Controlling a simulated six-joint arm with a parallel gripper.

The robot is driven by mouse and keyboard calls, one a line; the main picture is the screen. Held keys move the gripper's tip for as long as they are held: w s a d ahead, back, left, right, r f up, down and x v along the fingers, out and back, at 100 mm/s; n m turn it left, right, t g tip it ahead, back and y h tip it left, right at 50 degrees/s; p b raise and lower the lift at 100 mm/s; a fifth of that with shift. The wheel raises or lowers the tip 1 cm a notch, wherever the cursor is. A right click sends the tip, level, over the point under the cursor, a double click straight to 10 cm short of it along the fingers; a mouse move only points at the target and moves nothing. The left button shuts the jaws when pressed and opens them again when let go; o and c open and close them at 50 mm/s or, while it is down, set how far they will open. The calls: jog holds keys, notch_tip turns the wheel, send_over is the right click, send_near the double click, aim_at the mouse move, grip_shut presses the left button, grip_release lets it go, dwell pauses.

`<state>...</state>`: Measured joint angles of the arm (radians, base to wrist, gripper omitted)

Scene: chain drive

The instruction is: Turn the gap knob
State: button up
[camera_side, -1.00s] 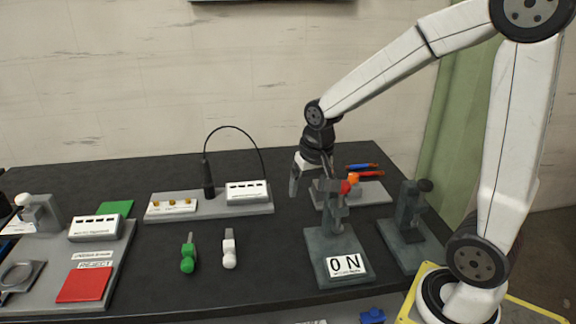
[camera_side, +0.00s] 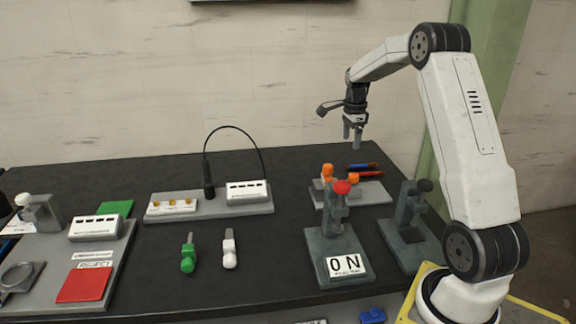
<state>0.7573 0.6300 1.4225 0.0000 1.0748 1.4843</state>
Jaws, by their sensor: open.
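My gripper (camera_side: 352,138) is open and empty, fingers pointing down, in the air above the back right of the table. It is apart from everything below it. A grey stand (camera_side: 333,250) with a "0 N" label carries a red knob (camera_side: 342,187) on top. To its right a second grey stand (camera_side: 408,220) carries a black knob (camera_side: 424,186). A third stand at the far left carries a white knob (camera_side: 23,199). I cannot tell from the picture which of these is the gap knob.
Behind the labelled stand, a grey tray (camera_side: 376,195) holds orange-handled pieces (camera_side: 328,171) and blue and red pens. A green tool (camera_side: 188,255) and a white tool (camera_side: 229,250) lie mid-table. A panel with a black cable (camera_side: 265,155) stands behind them. A red pad (camera_side: 84,285) is at left.

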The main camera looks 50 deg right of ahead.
jog(key=s+d+m, duration=0.1)
jog(key=d+m, duration=0.1)
jog(key=d, duration=0.1)
send_over(354, 175)
notch_tip(354, 175, down, 6)
jog(key=shift+d+r, duration=0.1)
jog(key=shift+r, duration=0.05)
jog(key=shift+w+f, duration=0.1)
jog(key=shift+f, duration=0.35)
jog(key=shift+f, duration=3.9)
grip_shut()
